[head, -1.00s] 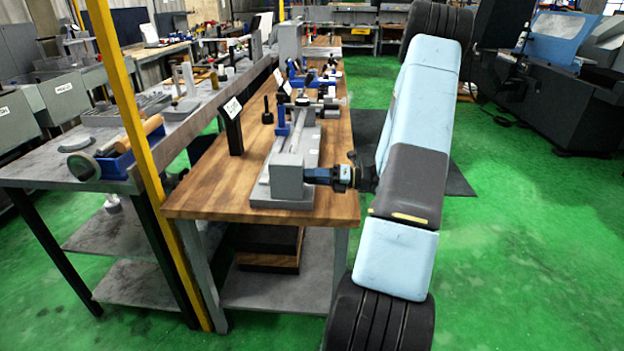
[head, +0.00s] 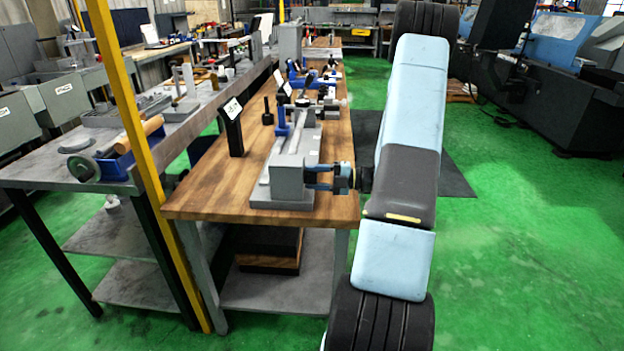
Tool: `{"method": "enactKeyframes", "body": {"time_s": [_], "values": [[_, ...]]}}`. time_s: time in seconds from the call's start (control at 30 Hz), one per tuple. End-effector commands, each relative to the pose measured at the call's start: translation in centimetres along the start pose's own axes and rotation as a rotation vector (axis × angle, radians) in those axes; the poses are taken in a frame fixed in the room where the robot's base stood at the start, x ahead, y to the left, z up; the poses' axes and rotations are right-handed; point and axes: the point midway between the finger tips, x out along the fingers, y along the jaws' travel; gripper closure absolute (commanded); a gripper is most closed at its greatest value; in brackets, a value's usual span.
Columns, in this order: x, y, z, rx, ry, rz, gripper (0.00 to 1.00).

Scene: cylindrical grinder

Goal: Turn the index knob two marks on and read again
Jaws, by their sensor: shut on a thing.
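A grey fixture (head: 287,182) with a block at its near end stands on the wooden bench top. My gripper (head: 313,177) reaches in from the right and is shut at the right side of that block. The index knob is between or behind the fingers and too small to make out, so I cannot see its marks. The fingers show one above the other, with a gap between them further back. A blue-handled part (head: 283,120) stands upright at the fixture's far end.
The wooden bench (head: 200,195) has bare room left of the fixture. A black post with a white tag (head: 233,130) stands there. A yellow pole (head: 140,150) rises at the left. Green floor (head: 520,240) is open at the right.

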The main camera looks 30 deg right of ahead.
Motion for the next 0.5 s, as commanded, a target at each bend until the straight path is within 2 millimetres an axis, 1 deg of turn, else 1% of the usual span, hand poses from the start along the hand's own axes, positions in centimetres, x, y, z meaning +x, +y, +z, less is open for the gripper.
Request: {"method": "enactKeyframes", "body": {"time_s": [0.03,0.2,0.5], "values": [[-0.26,-0.44,-0.06,0.032,-0.005,-0.007,0.81],[-0.27,-0.44,-0.08,0.101,-0.005,-0.007,0.81],[-0.27,-0.44,-0.11,0.146,-0.004,-0.007,0.81]]}}
